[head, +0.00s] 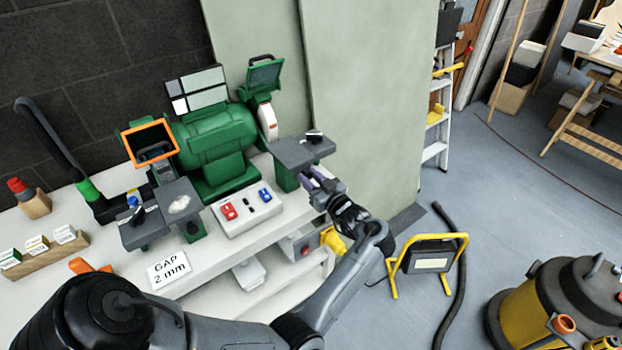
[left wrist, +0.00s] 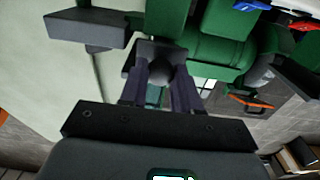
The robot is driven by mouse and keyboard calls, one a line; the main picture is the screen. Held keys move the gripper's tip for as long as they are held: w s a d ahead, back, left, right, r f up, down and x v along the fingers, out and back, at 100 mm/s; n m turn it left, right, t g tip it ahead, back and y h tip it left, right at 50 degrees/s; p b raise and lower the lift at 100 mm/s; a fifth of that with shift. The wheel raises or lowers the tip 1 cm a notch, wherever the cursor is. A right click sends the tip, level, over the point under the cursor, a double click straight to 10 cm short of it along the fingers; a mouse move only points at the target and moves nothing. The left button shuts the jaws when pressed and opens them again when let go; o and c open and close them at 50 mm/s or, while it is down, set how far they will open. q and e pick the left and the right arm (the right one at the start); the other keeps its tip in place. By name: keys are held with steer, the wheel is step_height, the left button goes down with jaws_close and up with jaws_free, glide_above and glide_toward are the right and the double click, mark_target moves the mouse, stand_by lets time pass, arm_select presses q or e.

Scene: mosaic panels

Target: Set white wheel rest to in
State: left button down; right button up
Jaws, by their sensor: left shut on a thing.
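The green bench grinder (head: 212,135) stands on the white bench, with the white wheel (head: 267,122) at its right end. The white wheel rest (head: 292,152) is a grey plate on a green bracket in front of that wheel, with a small black clamp on top. My left gripper (head: 313,176) is at the front right of the rest, just below its plate. In the left wrist view, my left gripper (left wrist: 160,90) is shut on a dark round knob (left wrist: 161,71) in front of a grey block. The exact gap from rest to wheel cannot be told. My right gripper is out of view.
A switch box (head: 246,208) with red and blue controls sits left of my gripper. A card reading "GAP 2 mm" (head: 168,268) lies on the bench. The other grey rest (head: 178,202) stands at left. A yellow work lamp (head: 430,262) is on the floor.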

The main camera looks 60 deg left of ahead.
arm_select(q)
steer(key=shift+s+a, duration=0.15)
steer(key=shift+a, duration=0.9)
steer(key=shift+f, duration=0.1)
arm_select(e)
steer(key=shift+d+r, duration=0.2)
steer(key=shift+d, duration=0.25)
arm_select(q)
steer(key=c, duration=1.1)
jaws_free()
steer(key=shift+o, duration=1.4)
steer(key=shift+a, duration=0.25)
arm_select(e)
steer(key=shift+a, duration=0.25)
arm_select(q)
steer(key=shift+d, duration=0.2)
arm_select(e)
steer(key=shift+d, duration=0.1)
arm_select(q)
steer(key=shift+d, duration=0.55)
steer(key=w+d+p, duration=0.1)
steer(key=d, duration=0.8)
steer(key=shift+d, duration=0.25)
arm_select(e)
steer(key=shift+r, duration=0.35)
